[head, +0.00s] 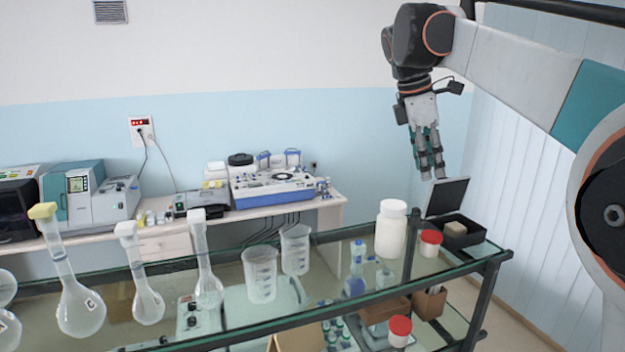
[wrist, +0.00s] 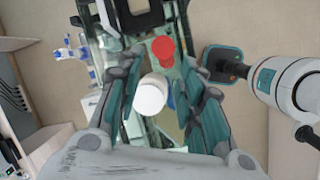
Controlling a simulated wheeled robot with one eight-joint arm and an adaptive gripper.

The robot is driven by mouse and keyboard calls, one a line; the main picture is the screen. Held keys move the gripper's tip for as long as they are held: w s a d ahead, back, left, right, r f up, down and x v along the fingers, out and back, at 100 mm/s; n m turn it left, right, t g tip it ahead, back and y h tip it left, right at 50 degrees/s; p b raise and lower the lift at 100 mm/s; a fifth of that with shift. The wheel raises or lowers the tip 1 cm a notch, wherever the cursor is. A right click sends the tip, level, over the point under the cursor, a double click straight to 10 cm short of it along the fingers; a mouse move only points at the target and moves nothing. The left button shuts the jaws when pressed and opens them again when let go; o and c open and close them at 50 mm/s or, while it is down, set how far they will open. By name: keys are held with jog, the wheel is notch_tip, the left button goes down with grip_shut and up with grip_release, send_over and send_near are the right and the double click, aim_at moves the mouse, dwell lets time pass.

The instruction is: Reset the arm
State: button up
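My arm reaches in from the right in the head view. My gripper (head: 432,172) hangs fingers-down above the right end of the glass-topped shelf cart (head: 345,268). In the wrist view my gripper (wrist: 161,62) has its fingers spread wide with nothing held between them. Below and between the fingers show a white bottle (wrist: 151,95) and a red-capped jar (wrist: 163,50), both apart from the gripper as far as I can tell. In the head view the white bottle (head: 391,228) and the red-capped jar (head: 430,243) stand upright on the top shelf.
A black box (head: 460,243) with its lid (head: 447,197) raised sits on the cart's right end, close below my gripper. Two beakers (head: 260,274) and several flasks (head: 80,305) stand further left. A wall bench (head: 160,242) holds lab machines. Air around the arm is clear.

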jog(key=s+a+f+m+t+y, duration=0.25)
jog(key=s+f+m, duration=0.55)
jog(key=s+f, duration=0.6)
jog(key=s+a+f+m+t+y, duration=0.15)
jog(key=s+f+m+t, duration=0.25)
jog(key=s+f+m, duration=0.95)
notch_tip(320, 180, down, 40)
jog(key=s+n+b, duration=0.2)
jog(key=n+b, duration=0.3)
jog(key=b, duration=3.7)
jog(key=shift+s+a+b, duration=0.2)
jog(key=shift+b, duration=0.1)
